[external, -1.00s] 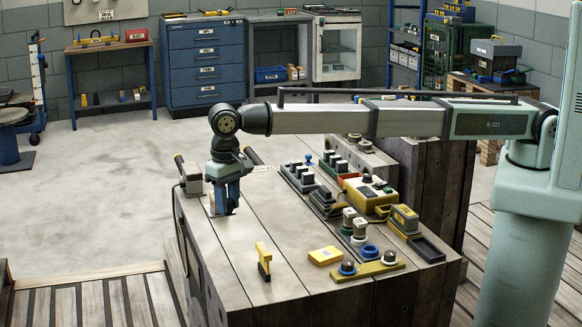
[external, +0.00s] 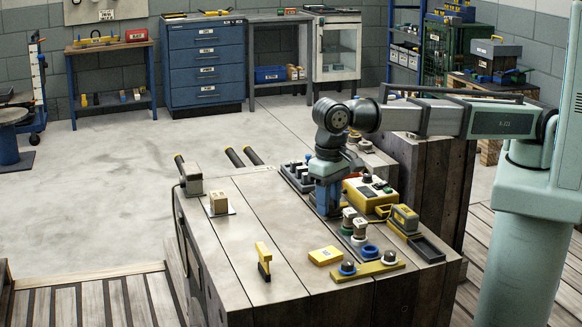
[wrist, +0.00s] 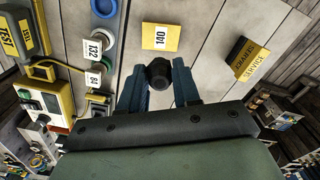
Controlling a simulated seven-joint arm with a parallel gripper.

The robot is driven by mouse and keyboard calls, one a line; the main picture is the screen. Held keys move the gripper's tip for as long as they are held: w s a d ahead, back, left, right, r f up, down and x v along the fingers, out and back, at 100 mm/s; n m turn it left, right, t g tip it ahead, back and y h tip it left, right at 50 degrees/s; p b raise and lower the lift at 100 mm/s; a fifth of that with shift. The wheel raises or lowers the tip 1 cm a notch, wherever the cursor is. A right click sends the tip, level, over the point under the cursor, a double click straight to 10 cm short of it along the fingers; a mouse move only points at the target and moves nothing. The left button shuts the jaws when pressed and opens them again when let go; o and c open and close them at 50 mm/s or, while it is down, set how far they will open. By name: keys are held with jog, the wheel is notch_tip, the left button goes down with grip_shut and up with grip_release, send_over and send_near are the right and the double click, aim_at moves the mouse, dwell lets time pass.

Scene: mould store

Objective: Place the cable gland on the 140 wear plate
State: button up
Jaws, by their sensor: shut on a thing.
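My gripper (external: 327,208) is above the right half of the bench, pointing down, behind the yellow 140 wear plate in the external view. In the wrist view my gripper (wrist: 160,88) is shut on the cable gland (wrist: 159,73), a short black round piece between the blue fingers. The gland is hard to make out in the external view. The 140 wear plate (external: 325,256) is a flat yellow plate lying on the bench with nothing on it. In the wrist view the plate (wrist: 161,32) lies just beyond the gland, apart from the fingers.
A yellow SERVICE sign (external: 263,255) stands left of the plate. A yellow bar with round knobs (external: 367,272), a blue ring (external: 369,251) and labelled pieces (external: 360,229) crowd its right. A tan block (external: 219,203) stands far left. The bench's left half is mostly clear.

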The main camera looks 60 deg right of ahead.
aim_at(326, 253)
jog(key=shift+f+m, duration=0.1)
jog(key=shift+m, duration=0.3)
jog(key=shift+f, duration=0.25)
jog(key=shift+a+f, duration=0.1)
jog(key=shift+f, duration=4.55)
jog(key=shift+f, duration=0.15)
jog(key=o, duration=1)
notch_tip(326, 253, up, 12)
jog(key=shift+r, duration=0.15)
